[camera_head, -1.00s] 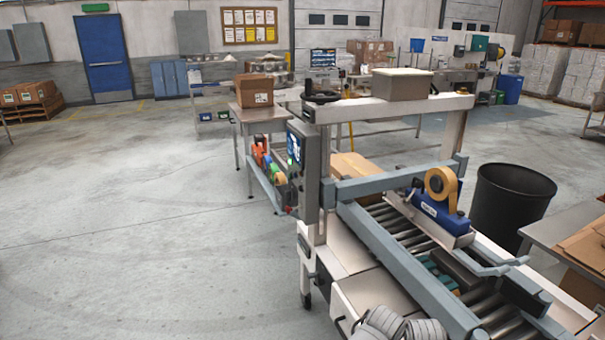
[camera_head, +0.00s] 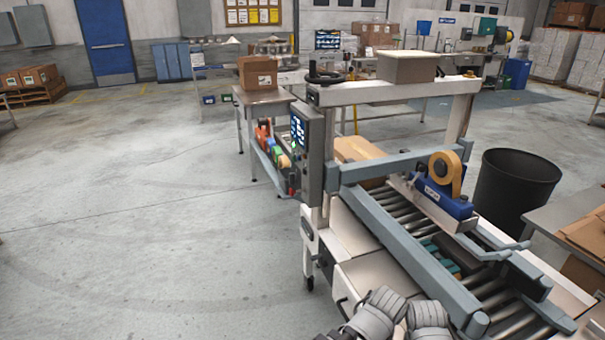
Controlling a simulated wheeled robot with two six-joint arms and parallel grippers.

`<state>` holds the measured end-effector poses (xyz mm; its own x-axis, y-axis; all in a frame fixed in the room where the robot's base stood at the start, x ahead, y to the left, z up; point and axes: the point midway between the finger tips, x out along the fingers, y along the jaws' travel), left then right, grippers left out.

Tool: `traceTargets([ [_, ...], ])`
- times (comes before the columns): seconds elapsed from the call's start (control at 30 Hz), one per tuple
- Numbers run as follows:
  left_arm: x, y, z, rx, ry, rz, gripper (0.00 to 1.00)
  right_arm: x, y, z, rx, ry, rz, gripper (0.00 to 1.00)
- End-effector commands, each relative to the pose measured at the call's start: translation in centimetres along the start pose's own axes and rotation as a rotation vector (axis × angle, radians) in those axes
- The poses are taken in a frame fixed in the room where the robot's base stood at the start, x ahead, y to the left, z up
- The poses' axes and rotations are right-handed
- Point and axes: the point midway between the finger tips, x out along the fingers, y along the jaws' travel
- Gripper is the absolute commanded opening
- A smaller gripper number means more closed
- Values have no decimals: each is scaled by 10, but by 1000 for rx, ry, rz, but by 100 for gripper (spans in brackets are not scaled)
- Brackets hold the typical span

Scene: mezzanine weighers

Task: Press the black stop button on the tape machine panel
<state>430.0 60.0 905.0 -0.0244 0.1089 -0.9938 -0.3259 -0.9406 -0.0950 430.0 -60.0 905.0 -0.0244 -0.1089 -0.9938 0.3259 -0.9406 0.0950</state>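The tape machine (camera_head: 385,230) stands right of centre, with a roller bed and a blue tape head (camera_head: 440,197) carrying a tan tape roll. Its control panel (camera_head: 314,150) is an upright grey box on the machine's left post, turned mostly edge-on to me. A lit blue-white display (camera_head: 298,132) shows on its left-facing side. A small red spot shows near its lower end. I cannot make out the black stop button at this angle and size. Grey rounded parts of my arms show at the bottom edge, well below the panel. Neither gripper's fingertips can be seen.
A black bin (camera_head: 513,190) stands right of the machine. Another table (camera_head: 565,227) is at the right edge. Open concrete floor (camera_head: 140,220) fills the left.

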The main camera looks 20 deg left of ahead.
Motion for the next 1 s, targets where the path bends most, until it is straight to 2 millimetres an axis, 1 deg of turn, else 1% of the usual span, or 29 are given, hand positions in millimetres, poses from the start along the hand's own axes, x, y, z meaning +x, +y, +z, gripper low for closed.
traceTargets([
  [0.03,0,0,0,0,0,0,21,0,0,0,0,0,0,95],
  [0.2,0,0,0,0,0,0,2,0,0,0,0,0,0,95],
  [0.23,0,0,0,0,0,0,0,0,0,0,0,0,0,95],
  [1.0,0,0,0,0,0,0,0,0,0,0,0,0,0,95],
])
